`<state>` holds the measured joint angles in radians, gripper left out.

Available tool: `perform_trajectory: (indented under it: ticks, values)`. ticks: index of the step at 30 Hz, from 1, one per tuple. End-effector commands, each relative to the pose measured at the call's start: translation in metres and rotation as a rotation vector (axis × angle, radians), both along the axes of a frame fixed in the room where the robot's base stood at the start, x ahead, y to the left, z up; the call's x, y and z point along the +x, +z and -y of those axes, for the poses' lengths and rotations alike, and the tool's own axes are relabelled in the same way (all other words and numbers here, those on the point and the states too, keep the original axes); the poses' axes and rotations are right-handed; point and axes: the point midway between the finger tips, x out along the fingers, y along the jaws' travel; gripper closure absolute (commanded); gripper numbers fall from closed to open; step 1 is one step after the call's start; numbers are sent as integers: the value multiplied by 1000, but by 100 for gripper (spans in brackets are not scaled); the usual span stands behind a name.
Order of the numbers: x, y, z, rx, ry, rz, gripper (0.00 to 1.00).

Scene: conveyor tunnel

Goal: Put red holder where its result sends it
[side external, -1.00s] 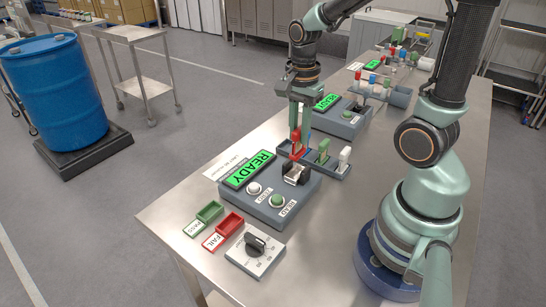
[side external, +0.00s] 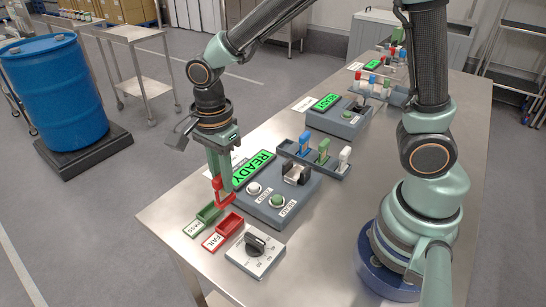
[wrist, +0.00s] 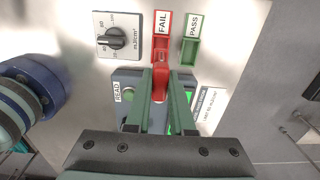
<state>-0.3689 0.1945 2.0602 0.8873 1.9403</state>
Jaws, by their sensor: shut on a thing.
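The red holder (side external: 219,190) is gripped between the fingers of my gripper (side external: 218,178), raised above the front-left part of the table. In the wrist view the red holder (wrist: 160,83) points toward the red FAIL tray (wrist: 161,48). The FAIL tray (side external: 229,226) and the green PASS tray (side external: 208,213) lie side by side near the table's left edge. Both look empty. The near tester's screen (side external: 253,170) reads READY; my gripper covers part of its left end. The tester's slot (side external: 297,174) is empty.
A dial box (side external: 255,253) stands right of the FAIL tray. A rack (side external: 316,160) behind the near tester holds blue, green and white holders. More testers and racks stand farther back. The table's front right is bare.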

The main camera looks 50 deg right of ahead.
Motion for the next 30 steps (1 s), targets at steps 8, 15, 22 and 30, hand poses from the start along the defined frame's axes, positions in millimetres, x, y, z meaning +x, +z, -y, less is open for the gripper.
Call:
perform_trajectory:
  ticks: [8, 15, 22, 30]
  values:
    - [-1, -29, 1, -1, 0, -3, 100]
    - [-1, -48, 1, -1, 0, -3, 100]
    - [0, -53, 1, 0, 0, 1, 100]
    - [0, -53, 1, 0, 0, 0, 100]
